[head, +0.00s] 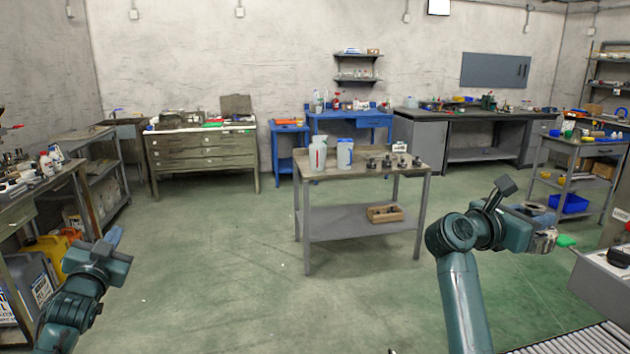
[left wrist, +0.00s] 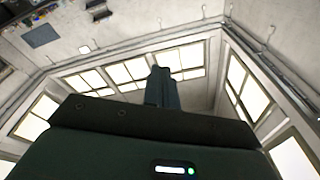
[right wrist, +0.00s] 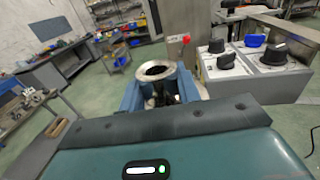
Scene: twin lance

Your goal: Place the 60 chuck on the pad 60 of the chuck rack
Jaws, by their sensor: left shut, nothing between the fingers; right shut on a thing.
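My right gripper (right wrist: 160,92) is shut on a grey ring-shaped chuck (right wrist: 155,72), its dark opening facing up in the right wrist view. In the head view my right gripper (head: 538,214) holds it at the right; I cannot read a number on it. My left gripper (head: 113,237) is shut and empty at the left; its closed fingers (left wrist: 161,88) point up towards the windows in the left wrist view. No rack pad marked 60 can be made out. Several small dark pieces (head: 387,162) stand on the middle table, near a small white sign (head: 400,148).
Grey boxes with dark knob-like tops (right wrist: 270,72) stand close to my right gripper. A roller conveyor (head: 580,342) lies at lower right.

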